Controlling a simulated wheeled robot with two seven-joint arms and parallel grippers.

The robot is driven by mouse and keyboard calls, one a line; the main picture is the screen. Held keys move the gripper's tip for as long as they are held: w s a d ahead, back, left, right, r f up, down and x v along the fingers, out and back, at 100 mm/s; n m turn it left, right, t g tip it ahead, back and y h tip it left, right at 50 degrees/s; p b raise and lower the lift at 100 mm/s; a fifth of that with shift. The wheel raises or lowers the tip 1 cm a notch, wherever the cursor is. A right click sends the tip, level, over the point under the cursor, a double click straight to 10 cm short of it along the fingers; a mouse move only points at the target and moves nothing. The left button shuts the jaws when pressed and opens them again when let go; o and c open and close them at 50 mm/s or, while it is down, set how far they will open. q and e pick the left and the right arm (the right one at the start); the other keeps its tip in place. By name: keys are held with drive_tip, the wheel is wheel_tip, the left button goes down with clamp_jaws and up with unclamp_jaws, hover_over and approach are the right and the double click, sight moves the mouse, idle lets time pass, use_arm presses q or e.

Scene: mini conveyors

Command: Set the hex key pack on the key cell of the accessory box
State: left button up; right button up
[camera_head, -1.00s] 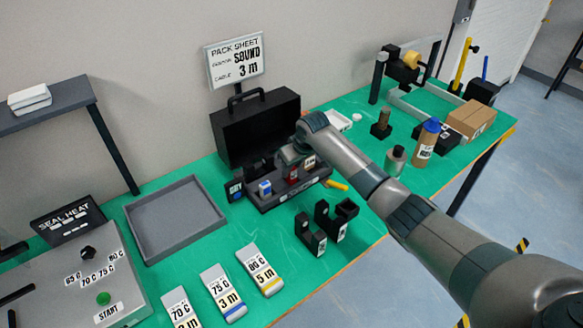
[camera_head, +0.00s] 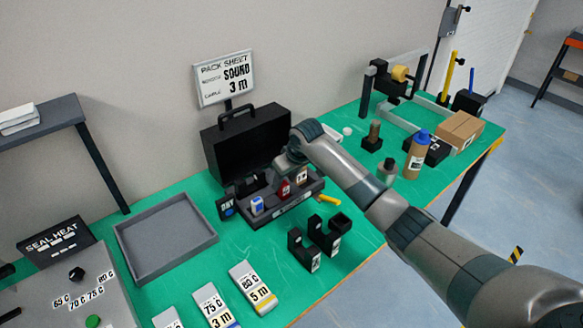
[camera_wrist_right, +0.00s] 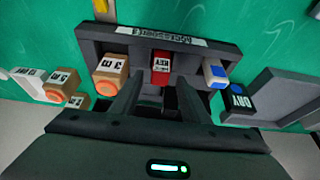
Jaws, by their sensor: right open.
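The accessory box is a dark open case (camera_head: 245,135) with a raised lid and a low row of cells at its front; its labelled front wall (camera_wrist_right: 200,40) shows in the wrist view. The red hex key pack (camera_head: 284,188), marked KEY, stands in the middle of that row; it also shows in the wrist view (camera_wrist_right: 161,66). It sits between a tan block (camera_wrist_right: 110,72) and a white-and-blue item (camera_wrist_right: 215,72). My right gripper (camera_wrist_right: 158,90) is open, its fingers just behind the red pack and not holding it. In the head view my wrist partly hides the box. My left gripper is out of view.
A dark DRY pack (camera_head: 226,207) lies beside the box. Black holders (camera_head: 315,245) stand in front of it, near a yellow item (camera_head: 329,200). An empty grey tray (camera_head: 165,245) lies to the left. Bottles (camera_head: 416,155) and a carton (camera_head: 460,130) stand to the right.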

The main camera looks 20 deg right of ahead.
drive_tip(key=b+v, duration=0.1)
drive_tip(key=v, duration=0.8)
drive_tip(key=shift+b, duration=0.3)
idle(0.9)
